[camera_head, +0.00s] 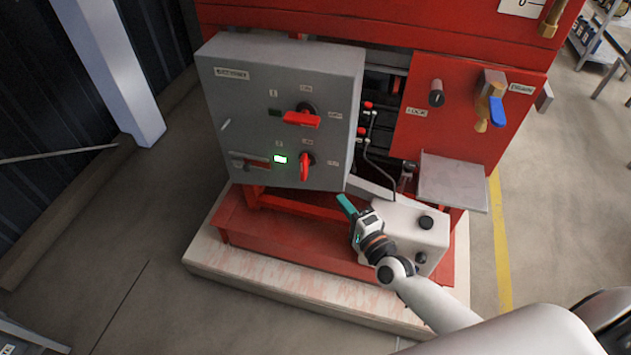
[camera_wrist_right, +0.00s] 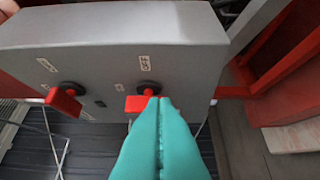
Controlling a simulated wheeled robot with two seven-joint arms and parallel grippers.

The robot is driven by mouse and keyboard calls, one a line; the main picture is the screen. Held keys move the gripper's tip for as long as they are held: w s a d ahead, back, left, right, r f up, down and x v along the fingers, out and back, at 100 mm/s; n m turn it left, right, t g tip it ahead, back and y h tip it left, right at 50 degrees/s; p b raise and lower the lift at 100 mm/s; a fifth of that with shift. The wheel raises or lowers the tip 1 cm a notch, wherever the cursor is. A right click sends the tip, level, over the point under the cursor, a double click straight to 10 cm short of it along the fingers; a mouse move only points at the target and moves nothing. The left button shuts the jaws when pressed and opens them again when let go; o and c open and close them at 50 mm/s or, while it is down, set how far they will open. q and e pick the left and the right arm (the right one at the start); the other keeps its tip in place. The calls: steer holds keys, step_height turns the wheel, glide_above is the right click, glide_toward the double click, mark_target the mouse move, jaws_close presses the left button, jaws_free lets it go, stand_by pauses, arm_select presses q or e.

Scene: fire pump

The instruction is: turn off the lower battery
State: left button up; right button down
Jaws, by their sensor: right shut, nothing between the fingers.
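The grey battery box (camera_head: 235,100) carries two red rotary handles. The upper handle (camera_head: 301,118) lies sideways, with a dark indicator beside it. The lower handle (camera_head: 306,166) stands upright, with a lit green indicator (camera_head: 280,159) beside it. My right gripper (camera_head: 345,203) is shut and empty, with teal fingers, just below the box's lower right corner and apart from the lower handle. In the right wrist view its fingertips (camera_wrist_right: 160,101) overlap the edge of the nearer red handle (camera_wrist_right: 139,104), apparently the lower one; contact cannot be told. My left gripper is not in view.
A red pump frame (camera_head: 290,235) stands on a pale plinth (camera_head: 225,262). A white tank (camera_head: 412,228) sits behind my right arm. A red panel (camera_head: 460,120) with a blue-handled valve (camera_head: 497,110) is on the right.

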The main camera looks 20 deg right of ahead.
glide_toward(307, 172)
steer(key=w+d, duration=0.2)
steer(key=w, duration=0.2)
steer(key=w+a, duration=0.1)
steer(key=w+a+p, duration=0.1)
steer(key=a, duration=0.1)
steer(key=shift+f, duration=0.2)
steer(key=shift+f, duration=0.1)
